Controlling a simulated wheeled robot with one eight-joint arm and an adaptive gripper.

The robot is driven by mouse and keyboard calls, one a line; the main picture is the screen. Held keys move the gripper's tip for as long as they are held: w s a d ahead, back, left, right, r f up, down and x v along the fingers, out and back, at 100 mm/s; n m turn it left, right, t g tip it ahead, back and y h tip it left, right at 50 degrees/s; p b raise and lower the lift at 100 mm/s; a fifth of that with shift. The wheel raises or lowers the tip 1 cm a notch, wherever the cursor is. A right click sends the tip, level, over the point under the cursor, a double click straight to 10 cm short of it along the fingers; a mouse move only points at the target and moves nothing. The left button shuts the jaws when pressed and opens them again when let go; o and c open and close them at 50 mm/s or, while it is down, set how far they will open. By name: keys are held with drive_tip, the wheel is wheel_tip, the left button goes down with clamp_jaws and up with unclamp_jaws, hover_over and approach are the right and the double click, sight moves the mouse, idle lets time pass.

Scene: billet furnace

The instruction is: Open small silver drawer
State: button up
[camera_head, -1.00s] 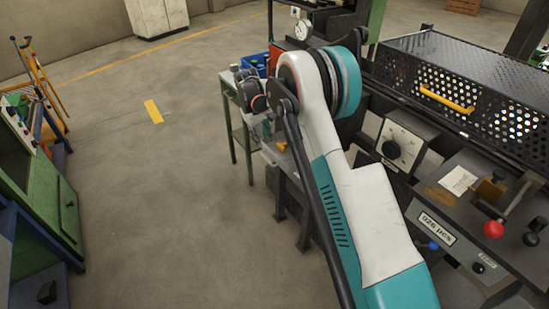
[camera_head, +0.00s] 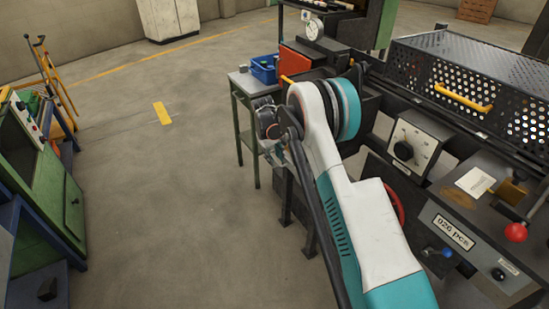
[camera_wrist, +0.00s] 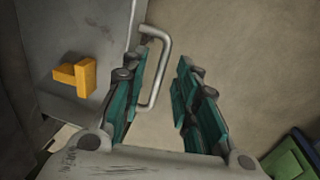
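In the wrist view a silver U-shaped handle (camera_wrist: 167,48) sticks out from the edge of a grey metal panel (camera_wrist: 85,25), which I take to be the small silver drawer. My gripper (camera_wrist: 164,66) is open, its two teal-padded fingers apart. The handle lies between the fingers, closer to the left one, which covers part of it. Contact cannot be told. In the head view my wrist (camera_head: 268,125) is low beside the machine. My fingertips, the handle and the drawer cannot be made out clearly there.
A yellow knob (camera_wrist: 76,77) sits on the grey panel left of my fingers. A green side table with a blue bin (camera_head: 264,70) stands behind my wrist. The machine with a perforated cover (camera_head: 470,75) fills the right. The floor (camera_head: 140,190) on the left is clear.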

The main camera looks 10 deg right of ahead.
drive_tip(key=shift+c, duration=0.5)
clamp_jaws()
drive_tip(key=shift+c, duration=2.3)
unclamp_jaws()
drive_tip(key=shift+s+a, duration=0.3)
drive_tip(key=shift+a, duration=0.3)
drive_tip(key=o, duration=0.4)
drive_tip(key=shift+o, duration=0.8)
drive_tip(key=shift+w, duration=0.1)
wheel_tip(320, 180, up, 12)
drive_tip(key=a, duration=0.2)
drive_tip(key=shift+s, duration=0.35)
drive_tip(key=shift+f, duration=0.1)
